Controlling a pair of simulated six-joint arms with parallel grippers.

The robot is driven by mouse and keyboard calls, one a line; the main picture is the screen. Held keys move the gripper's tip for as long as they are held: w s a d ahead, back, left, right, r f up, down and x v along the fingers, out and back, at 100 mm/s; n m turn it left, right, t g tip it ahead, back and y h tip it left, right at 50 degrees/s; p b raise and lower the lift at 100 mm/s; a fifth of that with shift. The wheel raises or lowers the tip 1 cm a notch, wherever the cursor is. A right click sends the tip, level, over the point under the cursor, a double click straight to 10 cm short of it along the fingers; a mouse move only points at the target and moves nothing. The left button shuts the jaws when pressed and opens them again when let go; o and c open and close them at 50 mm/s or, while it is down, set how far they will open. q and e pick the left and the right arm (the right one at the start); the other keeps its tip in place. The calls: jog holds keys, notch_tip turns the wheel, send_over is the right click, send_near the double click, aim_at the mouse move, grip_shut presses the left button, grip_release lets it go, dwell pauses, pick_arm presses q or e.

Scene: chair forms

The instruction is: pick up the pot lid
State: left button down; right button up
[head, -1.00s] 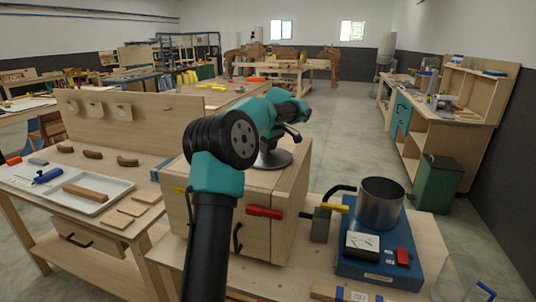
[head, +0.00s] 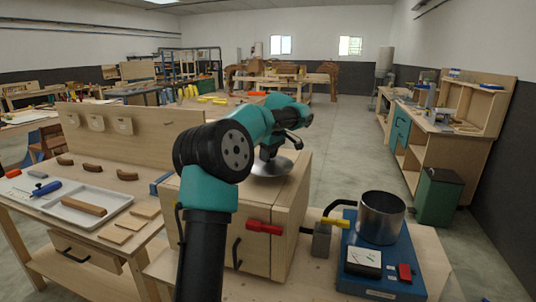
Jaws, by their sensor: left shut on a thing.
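The pot lid (head: 270,168) is a shiny metal disc over the top of the wooden cabinet box in the head view. My left gripper (head: 268,153) is above it, shut on its dark knob. The arm and hand hide part of the lid's upper side. I cannot tell whether the lid touches the box top or is slightly above it. A metal pot (head: 381,218) stands open on a blue hot-plate unit (head: 348,277) to the right. My right gripper is not in view.
The wooden box (head: 293,222) has a red clamp handle (head: 264,228) on its front. A bench at left carries a white tray (head: 68,208), wood pieces and a blue tool (head: 46,188). A green bin (head: 438,196) stands at right.

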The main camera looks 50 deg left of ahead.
pick_arm(q)
jog(key=s+d+r, duration=0.1)
jog(key=s+d, duration=0.8)
jog(key=d, duration=0.1)
jog(key=shift+r, duration=0.15)
jog(key=shift+w+d, duration=0.1)
dwell(0.3)
